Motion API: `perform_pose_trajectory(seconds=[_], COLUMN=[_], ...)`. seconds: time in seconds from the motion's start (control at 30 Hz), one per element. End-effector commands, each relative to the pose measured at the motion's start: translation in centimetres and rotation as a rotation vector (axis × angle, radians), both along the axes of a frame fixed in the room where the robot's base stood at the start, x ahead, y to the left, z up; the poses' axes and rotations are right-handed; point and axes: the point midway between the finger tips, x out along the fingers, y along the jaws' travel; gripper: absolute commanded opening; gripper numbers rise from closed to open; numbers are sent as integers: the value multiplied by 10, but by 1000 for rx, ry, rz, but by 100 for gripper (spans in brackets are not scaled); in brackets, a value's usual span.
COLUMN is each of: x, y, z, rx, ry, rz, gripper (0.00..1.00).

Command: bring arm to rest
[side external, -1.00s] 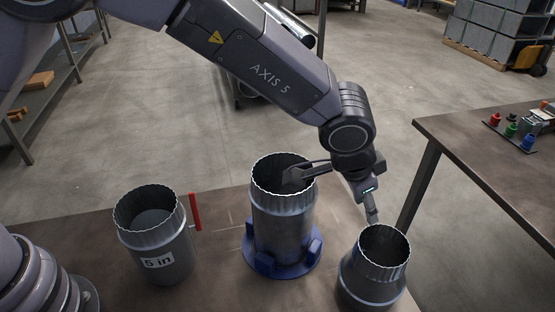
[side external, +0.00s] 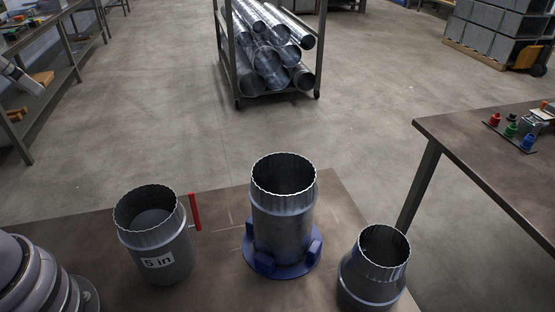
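A grey duct with a crimped rim (side external: 284,215) stands upright in a blue round holder (side external: 283,264) at the middle of the table (side external: 215,222). Nothing of mine touches these pieces.
A wheeled rack (side external: 270,50) of shiny pipes stands behind on the floor. A second table (side external: 495,165) with small coloured parts is at the right. Shelving (side external: 45,90) lines the left. The space above the ducts is clear.

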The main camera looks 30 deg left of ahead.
Motion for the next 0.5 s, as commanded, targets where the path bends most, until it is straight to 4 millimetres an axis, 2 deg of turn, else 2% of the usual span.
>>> perform_pose_trajectory(seconds=[0.03,0.13,0.5], x=[-11,-22,-24], y=[4,6,6], z=[-3,-8,-9], rx=[-4,-8,-8], ry=[-7,-9,-8], rz=[20,36,38], gripper=[33,33,33])
